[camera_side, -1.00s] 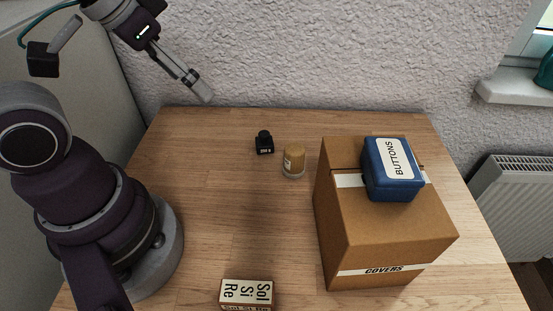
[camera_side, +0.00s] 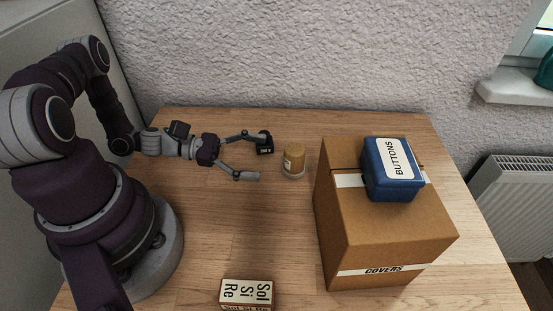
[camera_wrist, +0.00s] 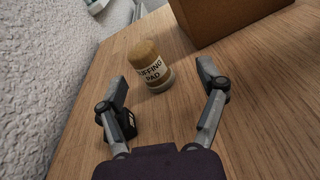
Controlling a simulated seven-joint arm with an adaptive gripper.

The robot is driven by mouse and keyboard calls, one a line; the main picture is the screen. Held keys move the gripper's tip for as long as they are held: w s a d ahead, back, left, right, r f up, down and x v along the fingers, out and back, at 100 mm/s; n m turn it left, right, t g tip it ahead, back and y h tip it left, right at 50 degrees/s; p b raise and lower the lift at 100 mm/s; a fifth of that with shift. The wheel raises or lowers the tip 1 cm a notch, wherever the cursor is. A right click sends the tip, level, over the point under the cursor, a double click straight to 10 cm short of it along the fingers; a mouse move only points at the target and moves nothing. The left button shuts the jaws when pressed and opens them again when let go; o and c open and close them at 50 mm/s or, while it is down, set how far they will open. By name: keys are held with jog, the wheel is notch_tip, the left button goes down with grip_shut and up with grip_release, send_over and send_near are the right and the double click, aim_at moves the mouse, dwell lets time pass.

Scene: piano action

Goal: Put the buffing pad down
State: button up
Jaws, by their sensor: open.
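The buffing pad (camera_side: 293,162) is a small tan cylinder with a paler base, standing upright on the wooden table. In the wrist view the buffing pad (camera_wrist: 151,67) shows its printed label and lies ahead of my fingers, roughly between their lines. My gripper (camera_side: 262,157) is open and empty, low over the table, to the left of the pad and apart from it. In the wrist view my gripper (camera_wrist: 163,82) has both fingers spread wide.
A cardboard box (camera_side: 385,235) marked COVERS stands right of the pad, with a blue BUTTONS box (camera_side: 393,183) on top. A lettered block (camera_side: 246,293) lies at the front. The table's middle is clear.

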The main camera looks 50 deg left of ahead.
aim_at(296, 147)
jog(key=n+t, duration=0.1)
jog(key=n+t+y, duration=0.1)
jog(key=n+t, duration=0.1)
jog(key=n, duration=0.1)
jog(key=shift+w+a+f, duration=0.15)
jog(key=shift+w+a, duration=0.1)
jog(key=shift+a, duration=0.15)
jog(key=shift+n+y, duration=0.3)
jog(key=x, duration=0.7)
jog(key=shift+w+d, duration=0.15)
jog(key=shift+w, duration=0.1)
jog(key=shift+c, duration=0.3)
jog(key=c, duration=1.1)
notch_tip(296, 147, up, 9)
jog(key=shift+r, duration=0.1)
jog(key=shift+c, duration=0.2)
jog(key=shift+w+r, duration=0.2)
jog(key=w+a+f+n+t+y, duration=0.1)
jog(key=w+n+t+y, duration=0.25)
jog(key=w+y, duration=0.35)
jog(key=shift+n, duration=0.45)
jog(key=f, duration=0.2)
jog(key=w+f, duration=0.1)
jog(key=f, duration=0.2)
jog(key=w+f, duration=0.1)
jog(key=f, duration=0.2)
jog(key=shift+w+a+f, duration=0.1)
jog(key=shift+w+a, duration=0.05)
jog(key=shift+a, duration=0.1)
